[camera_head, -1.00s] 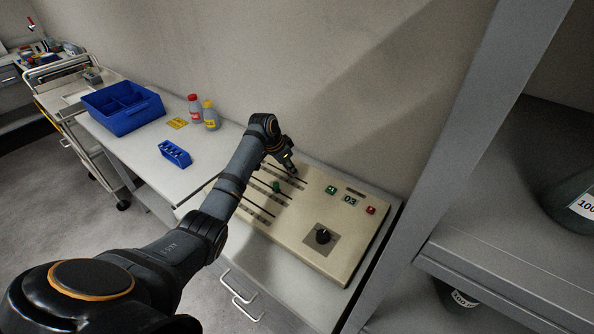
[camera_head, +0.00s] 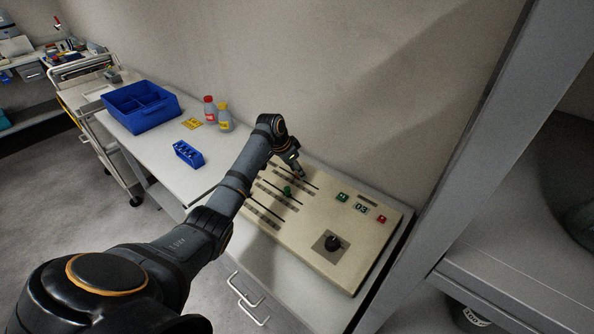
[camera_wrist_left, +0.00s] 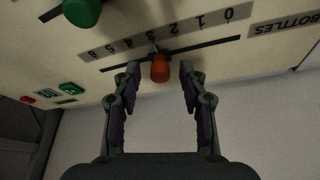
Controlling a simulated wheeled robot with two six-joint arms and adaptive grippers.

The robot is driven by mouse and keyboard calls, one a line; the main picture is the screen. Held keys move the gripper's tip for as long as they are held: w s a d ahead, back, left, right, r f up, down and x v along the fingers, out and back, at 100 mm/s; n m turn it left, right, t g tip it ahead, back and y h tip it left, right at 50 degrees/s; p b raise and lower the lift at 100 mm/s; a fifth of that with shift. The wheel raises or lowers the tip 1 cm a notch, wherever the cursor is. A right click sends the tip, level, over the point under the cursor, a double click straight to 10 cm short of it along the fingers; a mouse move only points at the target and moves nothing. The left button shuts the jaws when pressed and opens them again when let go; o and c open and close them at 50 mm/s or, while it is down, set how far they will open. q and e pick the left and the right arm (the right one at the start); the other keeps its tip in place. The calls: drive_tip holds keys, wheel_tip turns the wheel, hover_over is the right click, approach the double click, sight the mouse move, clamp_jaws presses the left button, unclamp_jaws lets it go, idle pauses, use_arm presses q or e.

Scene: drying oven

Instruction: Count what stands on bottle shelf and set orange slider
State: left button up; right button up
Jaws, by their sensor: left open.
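The orange slider (camera_wrist_left: 160,71) stands up from its slot on the panel in the left wrist view, beside a printed scale from 0 to 6 and the word BOTTLES. It sits about level with the 3; the exact mark is hard to read. My left gripper (camera_wrist_left: 159,78) is open, with one finger on each side of the slider and gaps visible. In the head view the left gripper (camera_head: 297,170) is at the far slots of the beige panel (camera_head: 305,235), largely hiding the slider.
The panel also carries a green slider knob (camera_head: 287,190), a green button (camera_head: 341,197), a display (camera_head: 361,209) reading 03, a red button (camera_head: 382,219) and a black dial (camera_head: 332,243). Blue bins and two small bottles stand farther left.

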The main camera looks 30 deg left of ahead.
use_arm(q)
drive_tip(key=v, duration=1.1)
drive_tip(key=shift+r, duration=0.2)
drive_tip(key=shift+s, duration=0.15)
